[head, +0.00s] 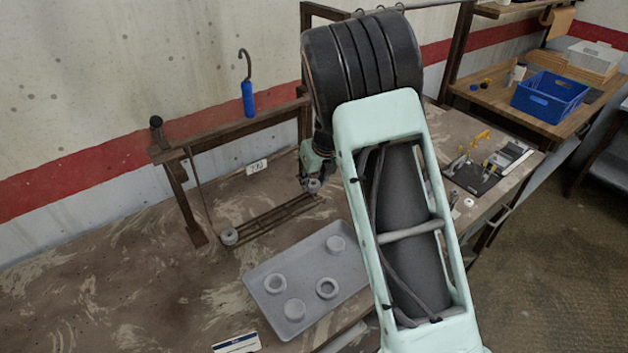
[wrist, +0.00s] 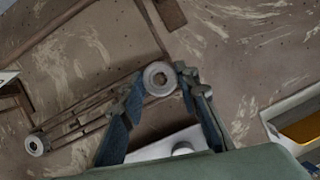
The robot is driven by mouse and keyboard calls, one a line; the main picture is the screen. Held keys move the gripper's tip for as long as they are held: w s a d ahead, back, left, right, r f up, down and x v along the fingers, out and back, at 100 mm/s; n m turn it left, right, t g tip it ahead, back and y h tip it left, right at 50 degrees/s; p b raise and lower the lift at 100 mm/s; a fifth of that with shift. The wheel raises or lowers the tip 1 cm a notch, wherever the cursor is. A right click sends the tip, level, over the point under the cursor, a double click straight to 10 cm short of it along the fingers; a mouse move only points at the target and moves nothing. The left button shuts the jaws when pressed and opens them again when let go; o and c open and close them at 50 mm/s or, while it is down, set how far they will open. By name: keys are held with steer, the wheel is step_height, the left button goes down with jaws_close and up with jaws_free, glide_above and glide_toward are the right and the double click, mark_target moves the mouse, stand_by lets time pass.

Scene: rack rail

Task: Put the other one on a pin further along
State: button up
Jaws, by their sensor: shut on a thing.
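My gripper (head: 312,176) is above the right end of a low dark rail frame (head: 270,219) on the bench. In the wrist view its two fingers (wrist: 160,80) are closed around a grey ring (wrist: 159,78). That ring also shows below the fingers in the head view (head: 314,186). A second grey ring (head: 229,236) sits at the rail's left end, and it shows at the left in the wrist view (wrist: 35,145). I cannot make out the pins, or whether the held ring touches the rail.
A grey tray (head: 310,266) with several round grey parts lies in front of the rail. A wooden frame (head: 230,132) stands behind it, with a blue-handled hook (head: 248,98) above. A dark fixture board (head: 472,178) is at the right. The bench left of the rail is clear.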

steer(key=shift+f, duration=0.1)
stand_by(0.3)
steer(key=shift+f+b, duration=0.65)
steer(key=shift+f, duration=0.8)
steer(key=o, duration=1.2)
steer(key=shift+o, duration=0.2)
